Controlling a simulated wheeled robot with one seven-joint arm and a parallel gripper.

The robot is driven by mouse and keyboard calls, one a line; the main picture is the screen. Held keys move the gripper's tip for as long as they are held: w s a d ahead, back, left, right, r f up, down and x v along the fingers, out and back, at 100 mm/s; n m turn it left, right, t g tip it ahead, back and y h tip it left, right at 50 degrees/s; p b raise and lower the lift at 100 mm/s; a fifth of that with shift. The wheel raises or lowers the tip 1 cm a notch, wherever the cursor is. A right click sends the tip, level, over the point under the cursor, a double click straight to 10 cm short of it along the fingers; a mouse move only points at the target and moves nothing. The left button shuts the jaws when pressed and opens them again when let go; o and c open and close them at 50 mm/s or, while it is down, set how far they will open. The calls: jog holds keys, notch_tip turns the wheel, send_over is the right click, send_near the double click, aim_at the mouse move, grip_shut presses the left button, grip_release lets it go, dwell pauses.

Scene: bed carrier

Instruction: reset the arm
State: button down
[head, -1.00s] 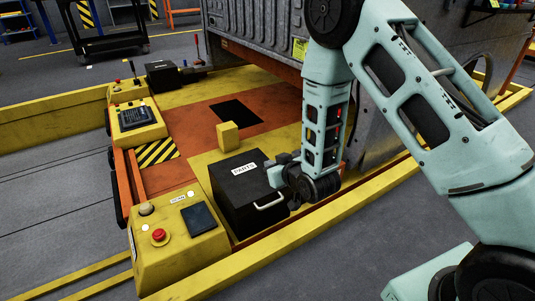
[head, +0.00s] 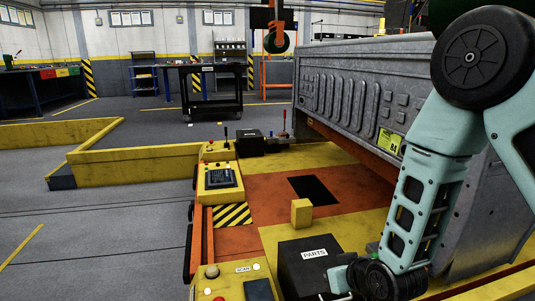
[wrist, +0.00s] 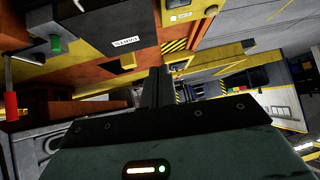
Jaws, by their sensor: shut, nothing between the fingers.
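My gripper (head: 340,278) is at the lower right in the head view, below my pale green arm. It sits close to the right side of the black PARTS box (head: 300,268); I cannot tell whether they touch. In the wrist view my gripper's dark fingers (wrist: 156,86) are together with nothing between them. The PARTS box (wrist: 100,45) shows upside down at the upper left there.
A yellow block (head: 301,213) stands on the orange and yellow carrier deck beside a dark square opening (head: 314,189). A large grey metal bed (head: 350,92) rises behind my arm. Yellow control consoles (head: 219,180) line the left. Grey floor (head: 100,215) is open farther left.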

jog(key=s+a+r+n+g+p, duration=0.25)
jog(key=s+a+r+g, duration=0.25)
jog(key=s+r, duration=0.7)
jog(key=s+d+r+n+g+h+p, duration=0.2)
jog(key=s+d+r+g+h+p, duration=0.15)
jog(key=s+r, duration=0.9)
notch_tip(320, 180, up, 34)
jog(key=s+p, duration=0.1)
jog(key=p, duration=3.6)
jog(key=shift+s+a+r, duration=0.2)
jog(key=shift+s+a, duration=0.05)
jog(key=shift+s, duration=0.15)
jog(key=shift+y, duration=0.25)
